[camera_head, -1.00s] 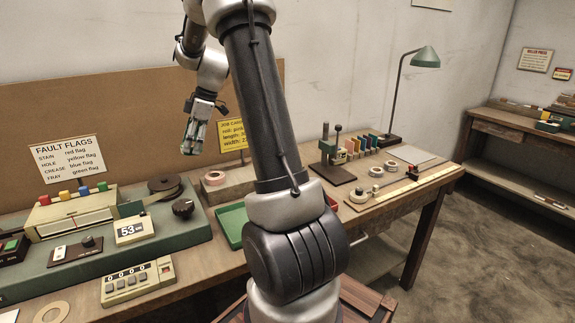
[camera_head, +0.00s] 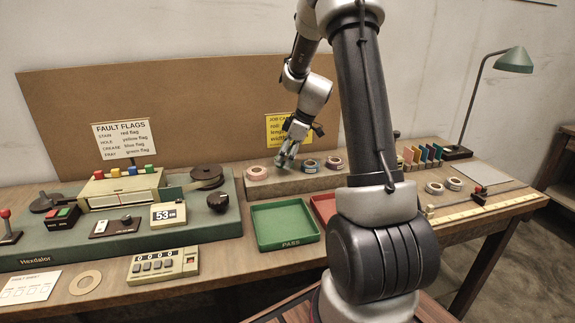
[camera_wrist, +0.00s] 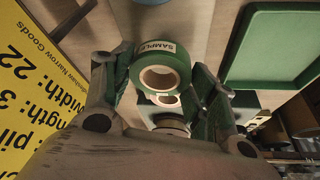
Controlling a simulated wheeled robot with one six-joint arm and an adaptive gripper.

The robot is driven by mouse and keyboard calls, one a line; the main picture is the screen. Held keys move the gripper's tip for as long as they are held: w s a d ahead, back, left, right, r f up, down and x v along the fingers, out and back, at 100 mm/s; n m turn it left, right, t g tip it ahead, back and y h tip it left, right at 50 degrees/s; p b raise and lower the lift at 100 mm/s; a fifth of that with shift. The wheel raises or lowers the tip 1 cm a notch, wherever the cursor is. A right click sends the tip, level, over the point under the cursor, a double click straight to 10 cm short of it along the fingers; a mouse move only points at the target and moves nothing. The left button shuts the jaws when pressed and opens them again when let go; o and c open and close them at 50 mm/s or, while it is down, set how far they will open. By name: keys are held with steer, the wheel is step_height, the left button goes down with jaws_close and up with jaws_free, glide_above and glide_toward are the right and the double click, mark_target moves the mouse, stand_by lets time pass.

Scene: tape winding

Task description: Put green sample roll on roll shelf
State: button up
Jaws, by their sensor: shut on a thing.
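The green sample roll (camera_wrist: 162,77) with a white "SAMPLE" band is between the fingers of my gripper (camera_wrist: 165,85) in the wrist view, and the gripper is shut on it. In the head view my gripper (camera_head: 286,160) points down over the roll shelf (camera_head: 285,187), a low wooden block at the back of the bench. It is between a pink roll (camera_head: 257,173) on the left and a teal roll (camera_head: 309,166) on the right. The held roll is mostly hidden by the fingers there. I cannot tell whether it touches the shelf.
A brownish-pink roll (camera_head: 334,164) sits at the shelf's right end. A green PASS tray (camera_head: 284,226) and a red tray (camera_head: 323,208) lie in front. The yellow job card (camera_head: 289,130) stands close behind my gripper. The Hexdalor machine (camera_head: 120,237) is at left.

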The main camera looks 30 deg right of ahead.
mark_target(282, 173)
steer(key=shift+f, duration=1.45)
steer(key=shift+f, duration=0.1)
steer(key=o, duration=0.9)
steer(key=v, duration=1.2)
steer(key=s+a+r+m, duration=0.2)
steer(key=s+a+r, duration=0.3)
steer(key=r, duration=0.1)
steer(key=s+a+r+m+h, duration=0.1)
steer(key=s+a+m, duration=0.1)
steer(key=s, duration=0.5)
steer(key=s+a+r+m+t+h, duration=0.1)
steer(key=s+a+m, duration=0.1)
steer(key=s, duration=0.6)
steer(key=s+a+r+m+h, duration=0.1)
steer(key=s+m, duration=0.3)
steer(key=s, duration=0.4)
steer(key=shift+a+r+h, duration=0.2)
steer(key=shift+a+h, duration=0.1)
steer(key=shift+a, duration=0.45)
